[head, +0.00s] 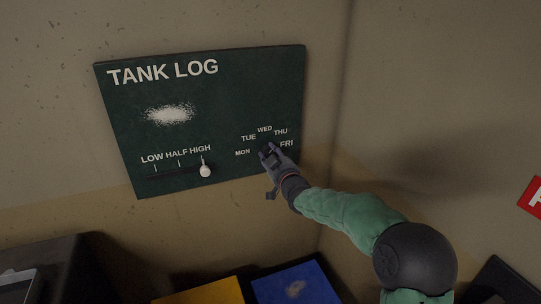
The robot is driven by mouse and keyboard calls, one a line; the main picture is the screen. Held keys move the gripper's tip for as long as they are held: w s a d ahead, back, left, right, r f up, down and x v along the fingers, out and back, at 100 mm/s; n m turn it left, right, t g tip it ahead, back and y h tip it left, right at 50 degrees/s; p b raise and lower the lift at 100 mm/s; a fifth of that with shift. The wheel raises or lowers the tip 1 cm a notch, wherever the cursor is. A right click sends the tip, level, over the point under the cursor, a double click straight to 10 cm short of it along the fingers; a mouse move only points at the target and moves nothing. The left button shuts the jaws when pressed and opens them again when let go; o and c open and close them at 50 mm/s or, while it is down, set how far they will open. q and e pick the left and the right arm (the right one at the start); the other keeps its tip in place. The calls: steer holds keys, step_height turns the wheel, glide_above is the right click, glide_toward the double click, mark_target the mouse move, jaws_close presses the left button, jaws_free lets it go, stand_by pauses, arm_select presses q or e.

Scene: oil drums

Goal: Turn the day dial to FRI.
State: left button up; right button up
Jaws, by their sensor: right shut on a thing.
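The dark green TANK LOG board (215,110) is on the wall, slightly tilted in the picture. The day labels MON, TUE, WED, THU and FRI arc around the day dial at its lower right. My right gripper (267,151) is at the middle of this arc, shut on the day dial. The gripper hides nearly all of the dial, so I cannot tell which day it points to. My left gripper is not in view.
A slider with a white knob (205,171) sits under HIGH on the board's lower part. A white chalky smudge (169,114) is above it. Yellow (205,292) and blue (290,283) surfaces are below the board. A red sign (533,196) is at the right edge.

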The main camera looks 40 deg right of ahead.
steer(key=shift+r, duration=0.1)
steer(key=m+b, duration=0.3)
steer(key=m, duration=0.1)
steer(key=shift+b, duration=0.4)
steer(key=m+b, duration=0.2)
steer(key=m, duration=0.1)
steer(key=shift+d+r+m+b, duration=0.15)
steer(key=shift+m+b, duration=0.3)
steer(key=shift+m, duration=0.55)
steer(key=shift+r, duration=0.15)
steer(key=o, duration=1.1)
steer(key=shift+o, duration=0.2)
steer(key=shift+f, duration=0.25)
steer(key=v, duration=1.2)
